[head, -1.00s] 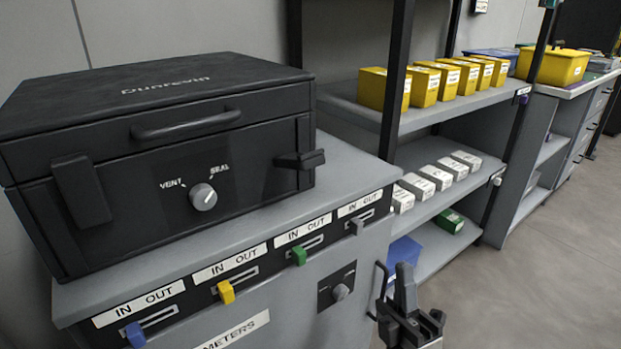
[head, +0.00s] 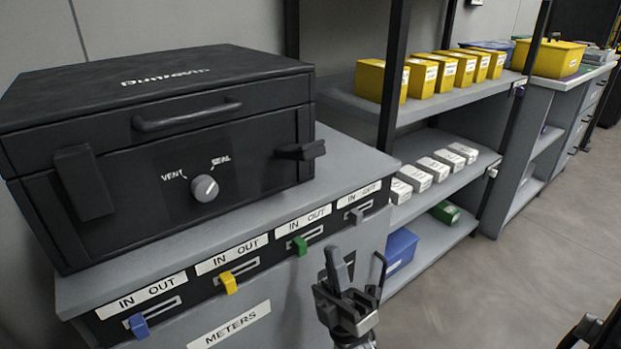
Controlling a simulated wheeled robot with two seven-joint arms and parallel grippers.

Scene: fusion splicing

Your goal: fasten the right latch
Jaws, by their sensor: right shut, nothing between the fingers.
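The black case (head: 255,135) sits on the grey cabinet, lid down. Its right latch (head: 300,150) sticks out from the front near the right corner, swung away from the face. The left latch (head: 84,183) hangs down along the front. My right gripper (head: 340,270) is shut and empty, in front of the cabinet, below and to the right of the right latch and well apart from it. It hides part of the cabinet front. My left gripper is not in view.
The case front has a handle (head: 187,117) and a VENT/SEAL knob (head: 205,188) pointing toward SEAL. Coloured sliders line the cabinet (head: 225,220) edge. A shelf rack (head: 425,215) with yellow bins and white boxes stands right. Open floor (head: 470,290) lies at lower right.

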